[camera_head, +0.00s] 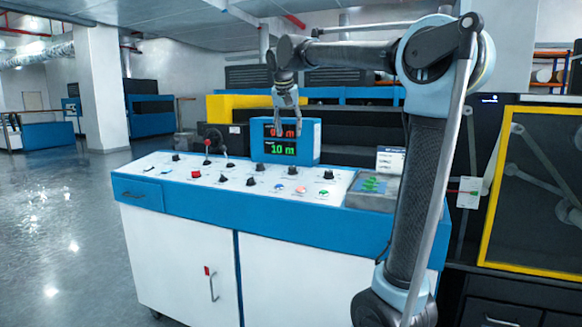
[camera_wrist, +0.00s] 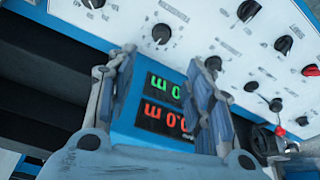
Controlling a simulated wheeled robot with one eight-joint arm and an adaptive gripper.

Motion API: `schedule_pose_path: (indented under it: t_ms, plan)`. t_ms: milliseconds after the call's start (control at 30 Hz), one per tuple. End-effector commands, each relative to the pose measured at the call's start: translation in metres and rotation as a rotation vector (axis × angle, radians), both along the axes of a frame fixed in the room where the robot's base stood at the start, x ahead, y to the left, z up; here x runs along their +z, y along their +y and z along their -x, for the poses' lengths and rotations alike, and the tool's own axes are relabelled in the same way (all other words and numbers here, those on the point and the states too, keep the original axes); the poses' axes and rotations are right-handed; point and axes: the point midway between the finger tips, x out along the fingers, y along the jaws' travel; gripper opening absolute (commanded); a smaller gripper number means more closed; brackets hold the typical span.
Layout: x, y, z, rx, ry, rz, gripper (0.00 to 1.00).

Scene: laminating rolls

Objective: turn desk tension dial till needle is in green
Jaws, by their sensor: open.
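The control desk (camera_head: 180,200) has a white sloping top with several black dials. One dial (camera_head: 328,174) stands near the right end, and another (camera_head: 260,167) is just in front of the display box. In the wrist view, a dial (camera_wrist: 161,33) sits beyond the fingertips. I make out no needle or green band. My gripper (camera_head: 287,130) is open and empty, pointing down in front of the display box and above the desk top; its fingers (camera_wrist: 158,75) also show in the wrist view.
The blue display box (camera_head: 313,140) with red and green digits rises from the desk's back edge, close to my gripper. Levers (camera_head: 207,147) stand to its left. A grey unit (camera_head: 372,190) is at the desk's right end. Open floor (camera_head: 60,220) lies left.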

Motion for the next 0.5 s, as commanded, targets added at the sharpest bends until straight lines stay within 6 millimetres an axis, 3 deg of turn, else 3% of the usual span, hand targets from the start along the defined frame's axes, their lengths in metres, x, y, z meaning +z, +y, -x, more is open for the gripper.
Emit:
schedule_pose_path:
  t_ms: [167,500]
  plan:
    - [-0.013,0.003,-0.004,0.004,0.000,0.000,0.48]
    - [-0.067,0.004,-0.025,0.011,0.001,0.000,0.48]
